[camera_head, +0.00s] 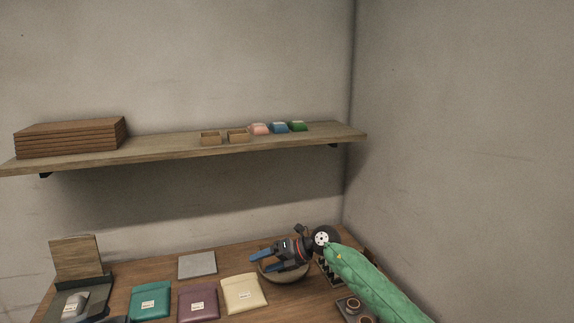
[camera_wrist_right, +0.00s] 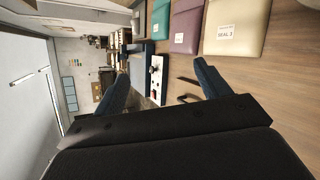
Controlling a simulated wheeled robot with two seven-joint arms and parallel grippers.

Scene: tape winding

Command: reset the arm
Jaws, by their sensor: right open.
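My right gripper (camera_head: 262,256) reaches in from the right on a green-sleeved arm and hangs above a round bowl (camera_head: 283,274) at the back right of the table. Its two blue fingers are apart with nothing between them. In the right wrist view its fingers (camera_wrist_right: 163,88) also stand apart and empty. A dark piece at the bottom edge of the head view may be my left gripper (camera_head: 118,320); its jaws cannot be made out.
On the wooden table lie teal (camera_head: 151,301), purple (camera_head: 198,302) and cream (camera_head: 243,293) labelled pouches and a grey square (camera_head: 197,265). A dark stand (camera_head: 84,290) is at left, round items (camera_head: 355,308) at right. A wall shelf (camera_head: 180,147) holds boards and small boxes.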

